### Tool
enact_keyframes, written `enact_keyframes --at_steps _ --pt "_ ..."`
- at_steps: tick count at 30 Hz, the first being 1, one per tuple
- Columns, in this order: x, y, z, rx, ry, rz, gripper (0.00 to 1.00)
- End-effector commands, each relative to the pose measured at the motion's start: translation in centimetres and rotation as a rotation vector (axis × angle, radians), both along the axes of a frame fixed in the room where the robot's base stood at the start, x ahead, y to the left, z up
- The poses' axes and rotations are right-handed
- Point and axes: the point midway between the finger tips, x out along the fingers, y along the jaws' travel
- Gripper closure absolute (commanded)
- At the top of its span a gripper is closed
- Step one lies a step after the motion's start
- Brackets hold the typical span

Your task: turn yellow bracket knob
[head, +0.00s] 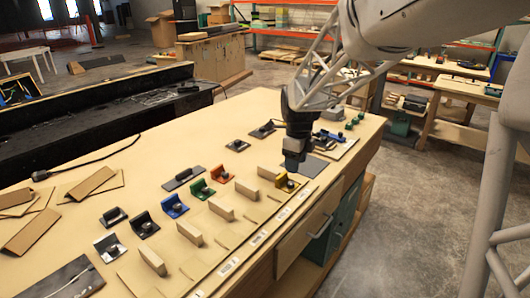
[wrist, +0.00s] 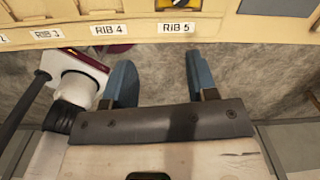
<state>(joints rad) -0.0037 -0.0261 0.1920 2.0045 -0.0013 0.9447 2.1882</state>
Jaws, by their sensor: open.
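The yellow bracket (head: 281,179) stands at the right end of the row of coloured brackets, with a small dark knob (head: 290,185) on it. In the wrist view, part of the yellow bracket (wrist: 163,5) and its knob (wrist: 180,4) show at the top edge, cut off by the frame. My gripper (head: 293,165) appears just above and beside the yellow bracket in the head view; the exact gap cannot be told. In the wrist view my gripper (wrist: 160,68) has two blue fingers spread apart with nothing between them, short of the RIB 5 label.
Orange (head: 220,173), green (head: 198,189), blue (head: 174,206) and black brackets line the wooden bench (head: 245,112) to the left. Wooden blocks (head: 221,209) stand in front of them. Labels run along the front edge, above a drawer (head: 308,228).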

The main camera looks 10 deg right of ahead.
Motion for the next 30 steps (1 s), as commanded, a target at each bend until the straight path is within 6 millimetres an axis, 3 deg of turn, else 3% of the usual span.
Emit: enact_keyframes --at_steps 3,9,23,30 --pt "2.2 0.1 -1.3 0.002 0.014 -0.127 0.47" --pt "4.1 0.1 -2.4 0.005 0.024 -0.252 0.47" --pt "4.4 0.1 -2.7 0.004 0.026 -0.275 0.47" --pt "4.4 0.1 -3.8 0.004 0.029 -0.274 0.47"
